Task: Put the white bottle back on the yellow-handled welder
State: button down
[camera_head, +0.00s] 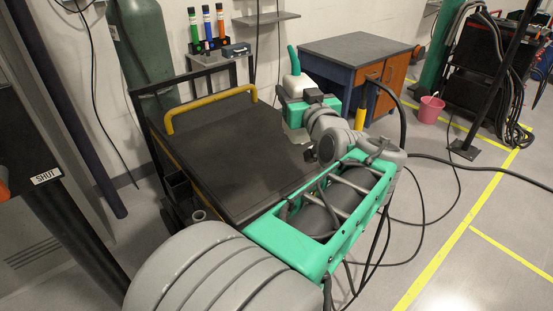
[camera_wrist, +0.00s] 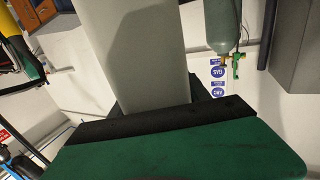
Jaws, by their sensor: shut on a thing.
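The white bottle (camera_head: 296,86) with a green nozzle shows at my gripper (camera_head: 297,101), beyond the right side of the welder. My gripper is shut on it; its fingers are partly hidden in the head view. In the wrist view the bottle (camera_wrist: 135,50) is a large pale shape, very close, above the dark edge of the green gripper part (camera_wrist: 180,150). The welder (camera_head: 225,150) is a black cart with a flat dark top and a yellow handle (camera_head: 210,106) along its far edge. The bottle appears raised and apart from that top.
Several coloured tubes (camera_head: 207,28) stand in a rack behind the welder. A tall green gas cylinder (camera_head: 146,45) is behind its left side. A desk (camera_head: 350,46) stands beyond my arm. A pink bucket (camera_head: 431,108) and cables lie to the right. The welder's top looks mostly clear.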

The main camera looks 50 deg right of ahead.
notch_tip(320, 180, down, 2)
jog(key=shift+f+b, duration=0.1)
jog(key=shift+b, duration=0.5)
jog(key=w+d+f+p, duration=0.3)
jog(key=w+d+f, duration=0.5)
jog(key=w+f, duration=0.3)
jog(key=shift+w+f, duration=0.2)
jog(key=shift+f, duration=0.6)
jog(key=shift+d+f, duration=0.1)
jog(key=shift+f, duration=0.1)
jog(key=c, duration=0.5)
grip_release()
jog(key=shift+f, duration=0.1)
